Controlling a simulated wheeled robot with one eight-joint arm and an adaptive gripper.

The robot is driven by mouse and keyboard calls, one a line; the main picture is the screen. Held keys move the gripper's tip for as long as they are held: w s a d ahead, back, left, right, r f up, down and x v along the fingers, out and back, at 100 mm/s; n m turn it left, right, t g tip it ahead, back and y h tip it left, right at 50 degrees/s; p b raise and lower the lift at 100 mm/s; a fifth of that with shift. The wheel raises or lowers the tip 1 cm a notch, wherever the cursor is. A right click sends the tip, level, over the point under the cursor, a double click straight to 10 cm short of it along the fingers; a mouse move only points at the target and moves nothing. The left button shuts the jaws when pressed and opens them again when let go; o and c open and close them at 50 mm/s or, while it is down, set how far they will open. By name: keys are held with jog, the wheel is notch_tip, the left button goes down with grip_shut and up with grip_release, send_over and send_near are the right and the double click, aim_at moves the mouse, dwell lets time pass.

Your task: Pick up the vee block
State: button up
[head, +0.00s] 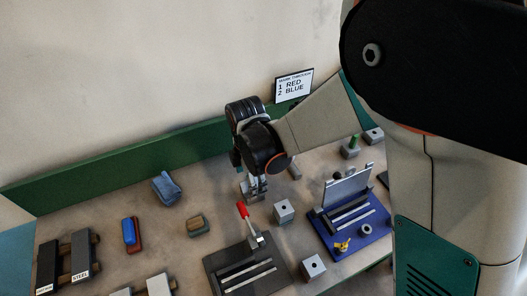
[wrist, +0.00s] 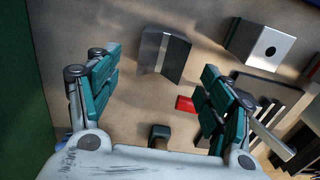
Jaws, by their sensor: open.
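The vee block (wrist: 163,55) is a grey metal block with a folded, V-like face. In the wrist view it lies on the bench ahead of my gripper (wrist: 162,75), between the lines of the two teal-padded fingers. The fingers are spread wide and empty, and no contact with the block shows. In the head view my gripper (head: 254,184) points down over the bench behind the red-handled clamp. There the block cannot be told apart from the fingers.
A grey block with a hole (wrist: 258,44) stands close to the right. The clamp's red handle (head: 242,210) rises near my gripper from a dark slotted plate (head: 240,270). A blue fixture (head: 345,232) stands to the right. A green back rail (head: 120,165) runs behind.

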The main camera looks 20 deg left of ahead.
jog(key=shift+d+f+b, duration=0.15)
jog(key=shift+f+b, duration=0.65)
jog(key=shift+f, duration=2.35)
jog(key=shift+r, duration=0.1)
jog(key=c, duration=1.7)
grip_shut()
jog(key=shift+r, duration=0.1)
